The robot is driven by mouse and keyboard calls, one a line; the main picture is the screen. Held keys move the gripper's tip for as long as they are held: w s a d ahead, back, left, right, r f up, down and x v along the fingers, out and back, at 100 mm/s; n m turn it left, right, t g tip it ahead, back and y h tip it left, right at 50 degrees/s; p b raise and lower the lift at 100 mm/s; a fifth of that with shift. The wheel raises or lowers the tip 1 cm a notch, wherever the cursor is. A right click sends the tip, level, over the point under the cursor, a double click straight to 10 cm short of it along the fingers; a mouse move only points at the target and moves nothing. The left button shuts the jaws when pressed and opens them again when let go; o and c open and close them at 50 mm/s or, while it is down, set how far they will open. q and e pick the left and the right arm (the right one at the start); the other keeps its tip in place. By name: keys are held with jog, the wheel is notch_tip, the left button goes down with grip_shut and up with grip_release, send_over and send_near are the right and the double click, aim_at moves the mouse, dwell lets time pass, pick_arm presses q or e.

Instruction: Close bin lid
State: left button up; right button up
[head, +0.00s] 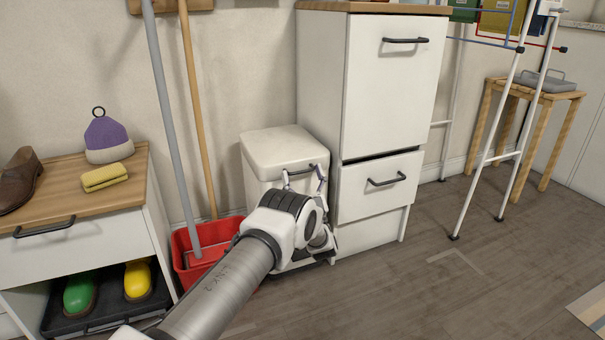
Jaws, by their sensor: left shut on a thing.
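The white bin (258,178) stands on the floor against the wall, left of the tall white cabinet. Its pale lid (277,142) lies about level over the top; I cannot tell whether a small gap remains at the front. A dark handle runs along the upper front of the bin. My left gripper (304,178) is at this handle, with its slim fingers shut on it. My left arm and wrist hide much of the lower front of the bin. My right gripper is not in view.
The tall cabinet (390,90) stands close to the right of the bin, one drawer slightly out. A red bucket (185,245) with long-handled tools is at left. A low shoe cabinet (70,235) stands further left. A drying rack (495,140) and stool (545,96) are at right. Floor (420,280) in front is clear.

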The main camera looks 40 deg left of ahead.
pick_arm(q)
jog(key=o, duration=1.3)
jog(key=shift+f, duration=0.2)
jog(key=shift+o, duration=0.2)
jog(key=shift+a+f, duration=0.1)
notch_tip(320, 180, up, 10)
jog(key=shift+r, duration=0.1)
